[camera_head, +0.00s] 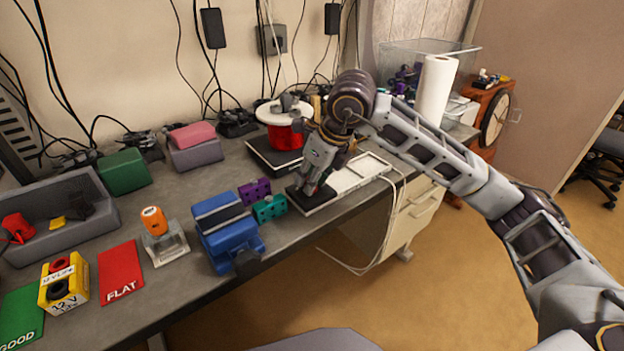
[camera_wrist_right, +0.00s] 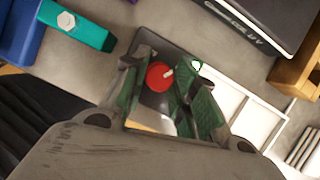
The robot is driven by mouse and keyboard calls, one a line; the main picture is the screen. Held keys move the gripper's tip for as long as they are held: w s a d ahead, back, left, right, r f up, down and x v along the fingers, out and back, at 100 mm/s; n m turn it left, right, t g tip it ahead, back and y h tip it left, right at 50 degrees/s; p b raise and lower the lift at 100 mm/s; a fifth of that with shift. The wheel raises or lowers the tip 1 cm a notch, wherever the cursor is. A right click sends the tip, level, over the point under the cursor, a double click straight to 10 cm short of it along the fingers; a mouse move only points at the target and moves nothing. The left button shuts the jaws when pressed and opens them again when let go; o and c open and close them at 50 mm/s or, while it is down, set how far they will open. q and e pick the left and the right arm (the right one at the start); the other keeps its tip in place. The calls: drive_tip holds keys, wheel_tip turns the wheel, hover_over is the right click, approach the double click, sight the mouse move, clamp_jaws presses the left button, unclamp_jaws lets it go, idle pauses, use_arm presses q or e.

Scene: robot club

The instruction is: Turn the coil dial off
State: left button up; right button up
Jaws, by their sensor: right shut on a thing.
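The coil dial (camera_wrist_right: 159,76) is a round red knob with a white pointer mark, on a dark control box (camera_head: 318,200) at the front edge of the bench. My right gripper (camera_head: 312,186) reaches down over this box. In the right wrist view its green-padded fingers (camera_wrist_right: 167,88) stand on either side of the dial, shut on it. A small green glow (camera_wrist_right: 197,66) shows beside the dial. In the head view the fingers mostly hide the dial. The coil, a red winding (camera_head: 285,135) with a white top, stands on a black base behind. My left gripper is not in view.
A teal block (camera_head: 269,208), a purple block (camera_head: 254,191) and a blue vise (camera_head: 227,233) are left of the control box. A white tray (camera_head: 372,165) lies to its right. Black cables hang along the wall behind.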

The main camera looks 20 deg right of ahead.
drive_tip(key=shift+d+n+y, duration=0.1)
drive_tip(key=shift+n+y, duration=0.2)
drive_tip(key=shift+n, duration=0.4)
drive_tip(key=shift+w+n+b, duration=0.1)
drive_tip(key=shift+n+b, duration=0.25)
drive_tip(key=shift+n, duration=0.35)
drive_tip(key=n+g+y, duration=0.1)
drive_tip(key=n+g, duration=0.1)
drive_tip(key=n, duration=0.2)
drive_tip(key=shift+w+n, duration=0.1)
drive_tip(key=shift+n, duration=0.2)
drive_tip(key=n+g, duration=0.1)
drive_tip(key=n, duration=0.2)
drive_tip(key=shift+r+n+y, duration=0.1)
drive_tip(key=shift+n+y, duration=0.2)
drive_tip(key=shift+w+n+g, duration=0.1)
drive_tip(key=shift+n+g, duration=0.5)
drive_tip(key=shift+n, duration=0.4)
drive_tip(key=shift+n+g+p, duration=0.3)
drive_tip(key=shift+n, duration=0.5)
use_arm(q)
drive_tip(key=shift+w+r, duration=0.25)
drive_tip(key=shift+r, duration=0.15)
use_arm(e)
drive_tip(key=shift+n, duration=0.4)
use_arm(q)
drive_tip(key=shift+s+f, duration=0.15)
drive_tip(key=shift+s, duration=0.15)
